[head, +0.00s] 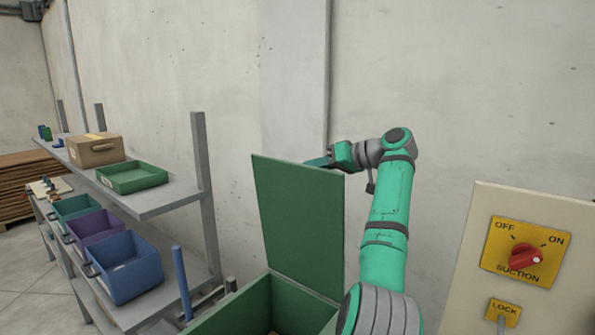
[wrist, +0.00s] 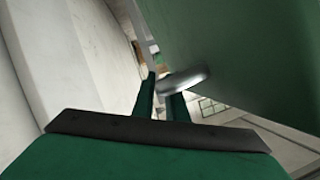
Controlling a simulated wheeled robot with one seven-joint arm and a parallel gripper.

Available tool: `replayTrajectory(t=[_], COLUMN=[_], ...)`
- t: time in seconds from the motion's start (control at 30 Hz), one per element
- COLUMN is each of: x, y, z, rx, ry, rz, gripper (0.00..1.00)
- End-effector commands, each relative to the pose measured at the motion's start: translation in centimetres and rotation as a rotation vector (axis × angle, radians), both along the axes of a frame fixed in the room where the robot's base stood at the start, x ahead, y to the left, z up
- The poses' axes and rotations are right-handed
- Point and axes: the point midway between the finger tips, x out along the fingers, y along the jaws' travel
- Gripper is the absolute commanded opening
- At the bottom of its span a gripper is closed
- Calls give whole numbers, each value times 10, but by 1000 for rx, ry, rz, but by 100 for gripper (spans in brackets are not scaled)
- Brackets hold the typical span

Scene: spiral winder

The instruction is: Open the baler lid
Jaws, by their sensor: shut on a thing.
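The baler lid (head: 299,222) is a flat green panel standing nearly upright at the back of the green baler box (head: 267,308), whose top is open. In the wrist view the lid (wrist: 250,45) fills the upper right. A rounded metal handle (wrist: 187,79) sits at the lid's face, between my gripper's fingers. My gripper (wrist: 163,98) is shut on this handle. In the head view my gripper (head: 322,162) is at the lid's upper edge, its fingertips partly hidden behind the lid. The inside of the box is mostly out of view.
A grey shelf (head: 163,197) on the left holds a cardboard box (head: 95,150), a green tray (head: 132,177) and coloured bins, including a blue bin (head: 126,267). A switch panel (head: 524,252) stands at the right. A bare wall is close behind the lid and my arm.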

Motion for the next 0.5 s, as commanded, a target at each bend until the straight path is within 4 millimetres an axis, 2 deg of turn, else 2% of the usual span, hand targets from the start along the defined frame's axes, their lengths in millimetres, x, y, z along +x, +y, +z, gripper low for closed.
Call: replayTrajectory(t=[0.1, 0.5], x=[-1, -1], y=[-7, -10], z=[-3, -5], rx=[9, 14], ry=[19, 26], rz=[-2, -4], gripper=[0, 0])
